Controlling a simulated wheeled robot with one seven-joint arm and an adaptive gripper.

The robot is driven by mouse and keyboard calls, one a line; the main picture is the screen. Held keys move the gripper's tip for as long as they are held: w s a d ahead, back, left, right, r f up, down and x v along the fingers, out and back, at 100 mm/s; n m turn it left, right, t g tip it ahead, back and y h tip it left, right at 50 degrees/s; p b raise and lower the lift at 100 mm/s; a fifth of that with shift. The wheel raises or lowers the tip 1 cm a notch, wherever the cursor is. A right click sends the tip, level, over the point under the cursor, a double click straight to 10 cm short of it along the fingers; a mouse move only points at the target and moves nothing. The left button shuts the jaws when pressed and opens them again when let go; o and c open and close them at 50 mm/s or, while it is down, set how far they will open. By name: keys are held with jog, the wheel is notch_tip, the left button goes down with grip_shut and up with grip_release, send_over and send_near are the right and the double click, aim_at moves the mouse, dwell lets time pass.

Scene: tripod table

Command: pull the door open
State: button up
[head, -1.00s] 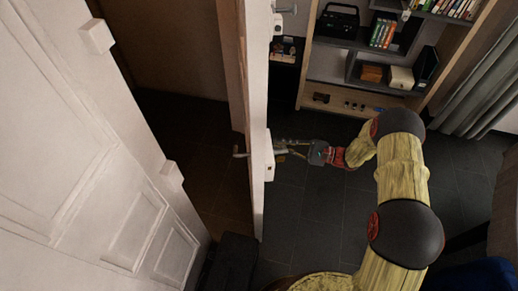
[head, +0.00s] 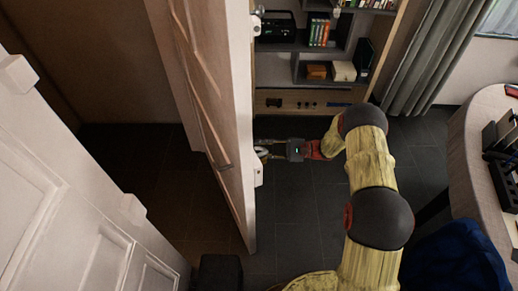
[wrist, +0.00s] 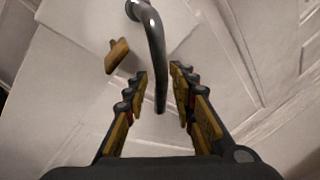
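The door (head: 205,110) stands nearly edge-on in the middle of the head view, its shaded panelled face turned left and its white edge towards me. In the wrist view its white face (wrist: 60,110) fills the background. A curved dark metal handle (wrist: 152,40) comes down from the top, its free end between my fingers. My gripper (wrist: 160,92) is open, with a gap on both sides of the handle; I cannot tell whether a finger touches it. In the head view my gripper (head: 264,152) is at the right side of the door, and the handle is mostly hidden.
A white panelled surface (head: 60,200) fills the left, with dark floor (head: 140,170) between it and the door. A shelf unit (head: 310,70) stands behind. A table (head: 480,140) and a blue chair (head: 450,260) are at right. A dark box (head: 220,272) lies near the door's foot.

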dwell(0.3)
jog(key=d+f, duration=0.1)
jog(key=d, duration=1.1)
jog(key=shift+s, duration=0.15)
jog(key=shift+c, duration=1)
jog(key=shift+c, duration=0.6)
